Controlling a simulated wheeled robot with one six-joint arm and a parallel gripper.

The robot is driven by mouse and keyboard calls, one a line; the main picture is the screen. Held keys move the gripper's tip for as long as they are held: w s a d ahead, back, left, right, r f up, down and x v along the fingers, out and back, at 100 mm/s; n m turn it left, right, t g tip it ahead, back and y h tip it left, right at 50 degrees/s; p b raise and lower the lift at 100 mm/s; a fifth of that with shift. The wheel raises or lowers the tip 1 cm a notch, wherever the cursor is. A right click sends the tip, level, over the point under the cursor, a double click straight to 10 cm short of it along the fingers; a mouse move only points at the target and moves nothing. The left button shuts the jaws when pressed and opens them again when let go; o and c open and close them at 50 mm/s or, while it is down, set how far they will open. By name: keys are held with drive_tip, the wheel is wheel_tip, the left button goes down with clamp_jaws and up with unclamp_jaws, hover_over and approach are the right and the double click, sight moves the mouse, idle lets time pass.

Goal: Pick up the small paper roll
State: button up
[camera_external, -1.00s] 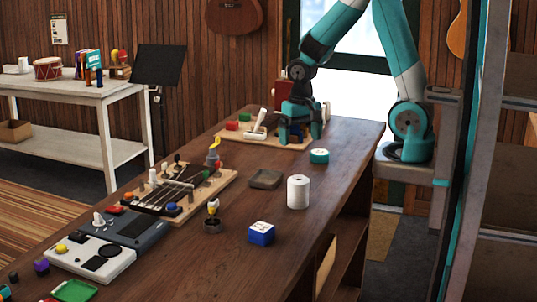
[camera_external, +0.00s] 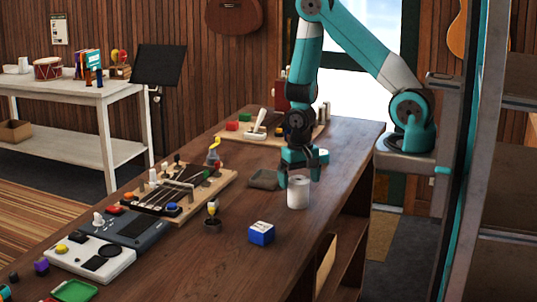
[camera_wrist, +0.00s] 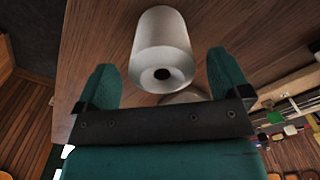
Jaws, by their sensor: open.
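The small paper roll (camera_external: 298,193) is a white upright cylinder on the dark wooden counter (camera_external: 283,235), near its right edge. In the wrist view the white roll (camera_wrist: 162,50) shows its dark centre hole and stands ahead of the fingers, roughly centred between them. My gripper (camera_external: 300,180) is open, just above and behind the roll in the external view. The open gripper (camera_wrist: 165,75) has one teal finger to each side in the wrist view. Nothing is held. I cannot tell whether the fingers reach down beside the roll.
A stringed board (camera_external: 165,197) and a grey-white device (camera_external: 92,258) fill the counter's left side.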

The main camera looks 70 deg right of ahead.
sight(298, 191)
drive_tip(key=shift+f+p, duration=0.9)
drive_tip(key=shift+f, duration=1.35)
drive_tip(key=c, duration=1.1)
drive_tip(key=shift+r, duration=0.1)
